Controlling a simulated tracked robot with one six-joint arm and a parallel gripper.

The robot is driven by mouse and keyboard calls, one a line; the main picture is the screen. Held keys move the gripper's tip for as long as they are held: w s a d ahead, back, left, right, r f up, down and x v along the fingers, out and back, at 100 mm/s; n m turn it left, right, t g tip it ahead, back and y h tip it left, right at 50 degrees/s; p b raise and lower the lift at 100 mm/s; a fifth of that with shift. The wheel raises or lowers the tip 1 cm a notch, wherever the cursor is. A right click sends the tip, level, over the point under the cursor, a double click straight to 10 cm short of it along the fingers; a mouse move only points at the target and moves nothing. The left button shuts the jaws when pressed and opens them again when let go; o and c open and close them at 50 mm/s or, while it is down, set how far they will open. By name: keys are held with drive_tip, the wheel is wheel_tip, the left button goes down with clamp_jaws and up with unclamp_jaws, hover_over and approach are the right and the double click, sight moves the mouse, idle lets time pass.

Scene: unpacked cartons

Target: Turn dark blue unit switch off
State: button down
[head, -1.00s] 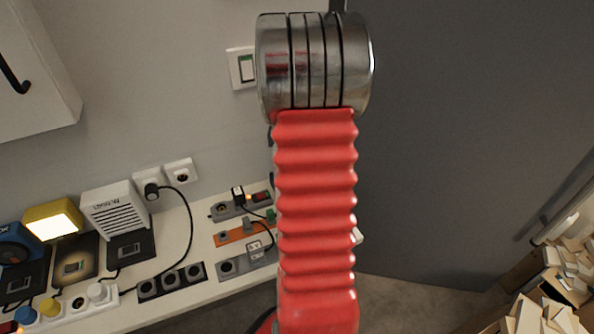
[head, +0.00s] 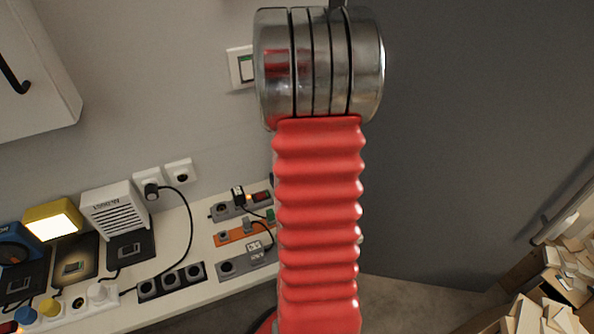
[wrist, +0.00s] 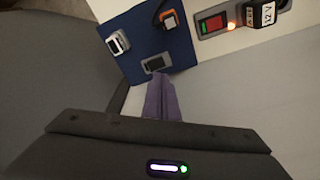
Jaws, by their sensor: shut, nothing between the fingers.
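The dark blue unit (wrist: 147,35) lies on the pale worktop in the wrist view, at upper centre. Its switch (wrist: 156,64) is a small dark rocker in a grey frame near the unit's lower edge. I cannot tell its setting. A white plug-like piece (wrist: 118,42) and an orange-and-black plug (wrist: 168,19) sit on the same unit. My gripper (wrist: 158,76) is shut and empty, its purple fingers pointing at the unit, with the tips just below the switch in the picture. I cannot tell whether they touch. The head view shows neither the gripper nor this unit clearly.
A grey unit with a red switch (wrist: 213,23) and lit orange lamp stands close to the right, with a black 12 V adapter (wrist: 261,13). In the head view, several sockets, a white heater-like box (head: 115,208) and a yellow lamp (head: 53,220) crowd the worktop (head: 190,245).

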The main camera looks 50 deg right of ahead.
drive_tip(key=shift+r, duration=0.95)
drive_tip(key=shift+s+a+f+n+y, duration=0.3)
drive_tip(key=shift+s+a+f, duration=0.45)
drive_tip(key=shift+a, duration=0.1)
drive_tip(key=s+a+r+n+t, duration=0.1)
drive_tip(key=a+r+n, duration=0.3)
drive_tip(key=a, duration=0.9)
drive_tip(key=s+a+r+n+t, duration=0.2)
drive_tip(key=a+r, duration=0.3)
drive_tip(key=a, duration=0.9)
drive_tip(key=s+a+r+n+t+y, duration=0.1)
drive_tip(key=a+r+n, duration=0.3)
drive_tip(key=a, duration=0.9)
drive_tip(key=shift+s+a+r+n+t, duration=0.2)
drive_tip(key=shift+s+n+t, duration=0.2)
drive_tip(key=shift+s+n, duration=0.4)
